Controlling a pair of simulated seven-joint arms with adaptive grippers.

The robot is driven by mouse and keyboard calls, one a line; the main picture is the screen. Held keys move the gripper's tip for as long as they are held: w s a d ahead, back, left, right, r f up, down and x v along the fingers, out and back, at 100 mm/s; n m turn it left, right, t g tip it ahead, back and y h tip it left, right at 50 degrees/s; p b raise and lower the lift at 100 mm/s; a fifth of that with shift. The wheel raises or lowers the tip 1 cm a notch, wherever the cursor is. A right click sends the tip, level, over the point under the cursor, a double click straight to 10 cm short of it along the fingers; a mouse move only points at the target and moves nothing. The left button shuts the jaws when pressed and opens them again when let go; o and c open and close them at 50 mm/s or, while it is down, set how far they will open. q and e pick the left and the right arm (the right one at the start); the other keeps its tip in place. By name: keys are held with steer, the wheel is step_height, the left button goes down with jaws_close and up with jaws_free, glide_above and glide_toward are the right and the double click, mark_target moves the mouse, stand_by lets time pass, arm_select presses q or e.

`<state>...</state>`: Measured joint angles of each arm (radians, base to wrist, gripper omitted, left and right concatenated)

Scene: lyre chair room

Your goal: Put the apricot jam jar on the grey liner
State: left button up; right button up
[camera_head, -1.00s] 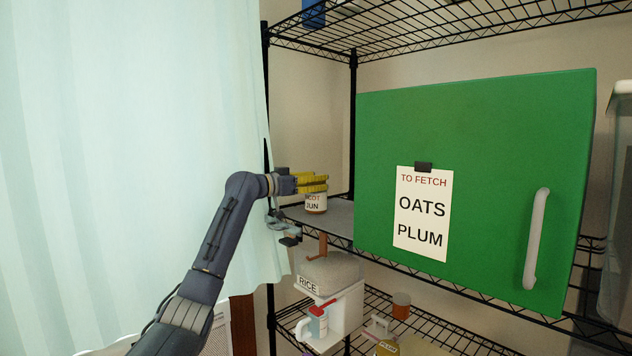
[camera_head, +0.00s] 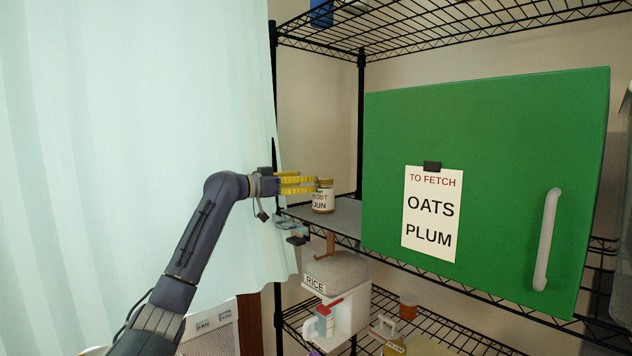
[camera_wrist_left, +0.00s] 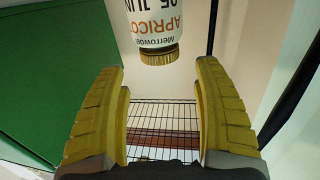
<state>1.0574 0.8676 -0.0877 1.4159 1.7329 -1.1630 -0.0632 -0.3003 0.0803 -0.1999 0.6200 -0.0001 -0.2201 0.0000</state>
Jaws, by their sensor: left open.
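The apricot jam jar (camera_head: 323,202) has a gold lid and a white label with "JUN" on it. It stands upright on the grey liner (camera_head: 347,217) of the middle shelf, near the shelf's left end. In the left wrist view the jar (camera_wrist_left: 155,28) appears upside down, its label reading "APRICOT". My left gripper (camera_head: 300,185) has yellow fingers, is open, and is just left of the jar at lid height. In the left wrist view the space between the fingers (camera_wrist_left: 162,110) is empty, and the jar is beyond the tips. My right gripper is not in view.
A large green door (camera_head: 480,130) with a pale handle and a "TO FETCH OATS PLUM" note (camera_head: 432,215) covers the shelf's right side. A rice bin (camera_head: 338,275) with a scoop stands below. A curtain (camera_head: 140,130) hangs at the left.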

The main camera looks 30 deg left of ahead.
arm_select(q)
steer(key=shift+v, duration=2.35)
